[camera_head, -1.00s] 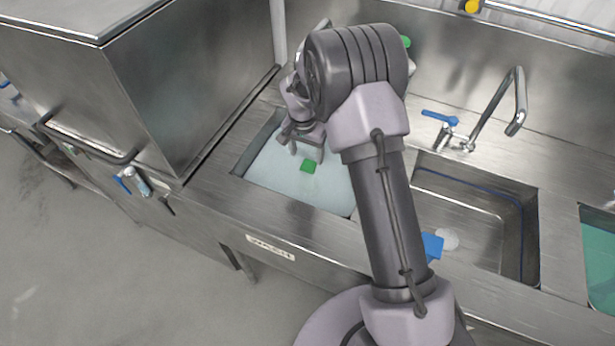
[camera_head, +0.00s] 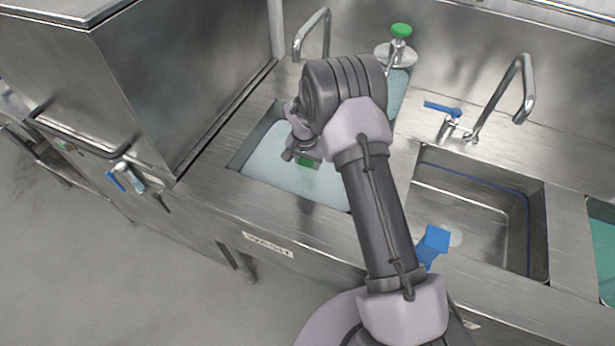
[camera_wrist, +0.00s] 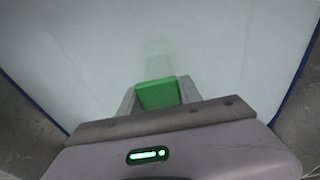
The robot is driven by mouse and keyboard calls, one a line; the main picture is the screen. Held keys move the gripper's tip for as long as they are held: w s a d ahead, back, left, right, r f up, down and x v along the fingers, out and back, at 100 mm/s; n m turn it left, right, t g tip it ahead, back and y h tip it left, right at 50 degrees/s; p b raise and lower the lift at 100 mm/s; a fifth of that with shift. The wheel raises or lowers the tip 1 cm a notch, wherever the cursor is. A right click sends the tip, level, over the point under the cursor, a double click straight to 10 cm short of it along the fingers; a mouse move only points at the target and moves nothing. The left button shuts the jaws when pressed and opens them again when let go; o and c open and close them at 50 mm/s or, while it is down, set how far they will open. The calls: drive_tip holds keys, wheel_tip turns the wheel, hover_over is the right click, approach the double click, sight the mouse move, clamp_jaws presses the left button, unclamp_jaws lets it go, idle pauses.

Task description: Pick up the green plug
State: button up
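In the wrist view the green plug (camera_wrist: 157,94) sits between the two grey fingers of my gripper (camera_wrist: 160,98). The fingers lie close along its left and right sides, with little or no gap visible. I cannot tell whether they press on it. In the head view my gripper (camera_head: 303,157) is down at the plug, its fingertips mostly hidden.
The wash sink (camera_head: 240,158) holds pale bluish water. A faucet (camera_head: 312,32) and a green-topped metal item (camera_head: 400,31) stand behind it. To the right are an empty sink (camera_head: 470,210), a second faucet (camera_head: 523,90) and a blue object (camera_head: 434,243). A steel machine (camera_head: 150,90) stands left.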

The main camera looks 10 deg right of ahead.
clamp_jaws()
